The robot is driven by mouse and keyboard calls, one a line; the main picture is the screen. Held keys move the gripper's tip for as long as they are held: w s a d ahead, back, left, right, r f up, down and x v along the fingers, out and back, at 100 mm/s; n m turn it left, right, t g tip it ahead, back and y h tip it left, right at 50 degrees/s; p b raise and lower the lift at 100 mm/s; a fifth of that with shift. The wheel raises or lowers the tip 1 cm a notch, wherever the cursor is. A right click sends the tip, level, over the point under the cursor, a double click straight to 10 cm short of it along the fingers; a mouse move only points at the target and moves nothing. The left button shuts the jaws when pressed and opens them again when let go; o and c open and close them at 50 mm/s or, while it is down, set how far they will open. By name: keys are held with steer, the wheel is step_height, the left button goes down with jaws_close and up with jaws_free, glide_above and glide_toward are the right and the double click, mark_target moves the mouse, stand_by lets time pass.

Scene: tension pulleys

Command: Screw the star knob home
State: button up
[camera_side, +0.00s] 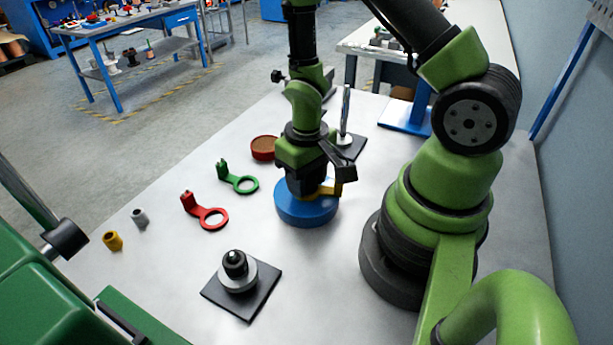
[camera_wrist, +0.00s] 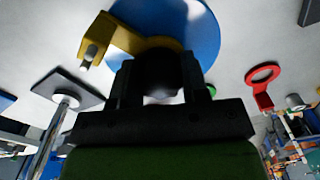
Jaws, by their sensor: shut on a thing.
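My gripper (camera_side: 305,183) points down over a blue round base (camera_side: 305,210) at the middle of the table. In the wrist view my gripper (camera_wrist: 163,85) is shut on a dark rounded piece, apparently the star knob (camera_wrist: 163,68). The knob's lobes are in shadow, and the side view hides it behind the jaws. A yellow tensioner arm (camera_wrist: 97,38) lies on the blue base (camera_wrist: 205,35), its ring passing around or below the knob. Whether the knob touches the yellow arm cannot be told.
A black plate with a grey and black stepped hub (camera_side: 238,270) stands in front. Green (camera_side: 243,185) and red (camera_side: 212,217) ring brackets, a red round container (camera_side: 263,147), and grey (camera_side: 139,217) and yellow (camera_side: 112,241) cylinders lie left. An upright metal rod (camera_side: 345,108) stands close behind my gripper.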

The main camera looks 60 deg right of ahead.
steer(key=o, duration=1)
steer(key=n, duration=1.1)
steer(key=shift+n, duration=0.3)
steer(key=n, duration=1.1)
steer(key=shift+c, duration=0.3)
